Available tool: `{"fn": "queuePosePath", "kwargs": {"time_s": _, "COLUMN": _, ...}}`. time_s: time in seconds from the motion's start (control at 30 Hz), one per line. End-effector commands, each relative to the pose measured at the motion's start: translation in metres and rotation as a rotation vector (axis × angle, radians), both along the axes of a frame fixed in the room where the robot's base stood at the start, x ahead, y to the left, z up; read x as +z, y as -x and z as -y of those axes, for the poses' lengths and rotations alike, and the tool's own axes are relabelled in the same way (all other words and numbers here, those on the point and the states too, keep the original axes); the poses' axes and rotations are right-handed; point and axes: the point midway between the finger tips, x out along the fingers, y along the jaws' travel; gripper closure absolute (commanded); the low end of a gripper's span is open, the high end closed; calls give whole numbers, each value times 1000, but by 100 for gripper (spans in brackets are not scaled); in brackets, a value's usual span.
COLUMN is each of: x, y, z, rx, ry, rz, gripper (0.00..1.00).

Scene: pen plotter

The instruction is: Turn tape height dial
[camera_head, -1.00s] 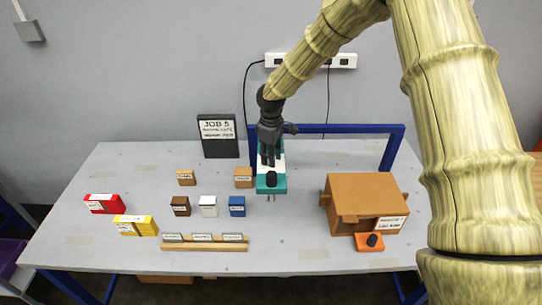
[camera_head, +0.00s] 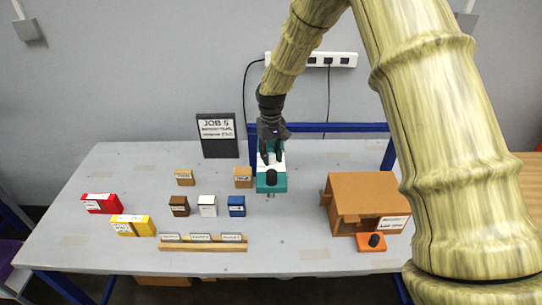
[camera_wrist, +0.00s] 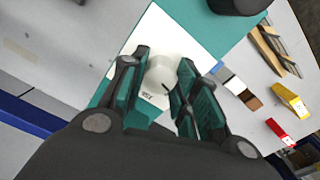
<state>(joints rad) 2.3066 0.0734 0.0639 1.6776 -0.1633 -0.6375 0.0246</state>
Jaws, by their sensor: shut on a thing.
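A teal device with a white top plate (camera_head: 270,187) stands near the middle of the table. A round pale dial (camera_wrist: 161,72) rises from the white plate in the wrist view, with small dark lettering beside it. My gripper (camera_head: 270,154) reaches down onto the white plate from the back. In the wrist view my gripper (camera_wrist: 164,78) has one finger on each side of the dial and is shut on it. In the head view the fingers hide the dial. A black knob (camera_head: 271,177) sits on the front of the teal device.
A brown box (camera_head: 362,190) with an orange block and black knob (camera_head: 374,241) stands at right. Small blocks and a wooden rack (camera_head: 203,246) lie at left. A black "JOB 5" sign (camera_head: 218,136) stands behind. A blue frame (camera_head: 330,127) runs along the back.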

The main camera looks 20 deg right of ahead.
Motion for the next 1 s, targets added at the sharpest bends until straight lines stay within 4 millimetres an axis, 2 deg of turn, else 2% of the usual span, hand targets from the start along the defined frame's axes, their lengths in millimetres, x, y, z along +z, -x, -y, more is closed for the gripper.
{"fn": "queuePosePath", "kwargs": {"time_s": 0.4, "x": 0, "y": 0, "z": 0, "rx": -250, "ry": 1, "rz": 1, "gripper": 94}}
{"fn": "queuePosePath", "kwargs": {"time_s": 1.0, "x": 0, "y": 0, "z": 0, "rx": -312, "ry": 0, "rz": 1, "gripper": 94}}
